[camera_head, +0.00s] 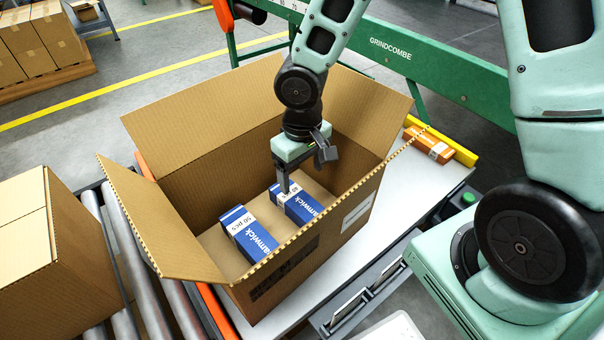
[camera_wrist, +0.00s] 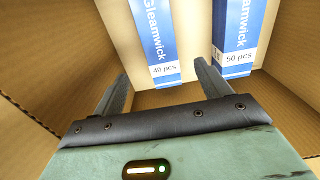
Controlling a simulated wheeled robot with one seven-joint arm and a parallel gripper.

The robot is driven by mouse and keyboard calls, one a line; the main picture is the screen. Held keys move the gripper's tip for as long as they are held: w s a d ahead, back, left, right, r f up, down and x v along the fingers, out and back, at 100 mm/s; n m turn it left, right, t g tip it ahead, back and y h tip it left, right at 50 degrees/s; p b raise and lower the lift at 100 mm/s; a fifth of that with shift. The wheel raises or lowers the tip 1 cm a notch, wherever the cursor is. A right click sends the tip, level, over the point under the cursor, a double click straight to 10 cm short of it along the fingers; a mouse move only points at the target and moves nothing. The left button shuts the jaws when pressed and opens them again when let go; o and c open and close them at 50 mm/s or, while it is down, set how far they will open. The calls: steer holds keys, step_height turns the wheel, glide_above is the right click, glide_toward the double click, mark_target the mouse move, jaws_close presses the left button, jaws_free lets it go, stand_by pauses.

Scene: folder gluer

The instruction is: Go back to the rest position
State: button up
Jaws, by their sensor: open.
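My gripper (camera_head: 300,181) reaches down into the open cardboard box (camera_head: 218,122) in the head view. Two blue and white cartons lie in the box. The one marked 40 pcs (camera_head: 298,205) is close by the fingers in the head view, and it also shows in the wrist view (camera_wrist: 155,40). The one marked 50 pcs (camera_head: 248,236) lies to its left in the head view and at the right in the wrist view (camera_wrist: 236,40). I cannot tell whether a finger touches a carton.
The box's flaps stand open around my arm. An orange carton (camera_head: 428,145) lies on the white table (camera_head: 420,178) beside a yellow bar (camera_head: 452,147). A closed cardboard box (camera_head: 55,255) stands left on the rollers (camera_head: 140,265). A green machine beam (camera_head: 430,58) runs behind.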

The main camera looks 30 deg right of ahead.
stand_by(0.4)
steer(key=s+a+r+n+p, duration=0.2)
steer(key=s+r+p, duration=0.3)
steer(key=s+r, duration=0.3)
steer(key=s+a+r+n+p, duration=0.2)
steer(key=s+a+r+p, duration=0.2)
steer(key=s+r, duration=0.5)
step_height(320, 180, up, 7)
steer(key=shift+a+f+y+p, duration=0.15)
steer(key=shift+y+p, duration=0.15)
steer(key=shift+p, duration=0.35)
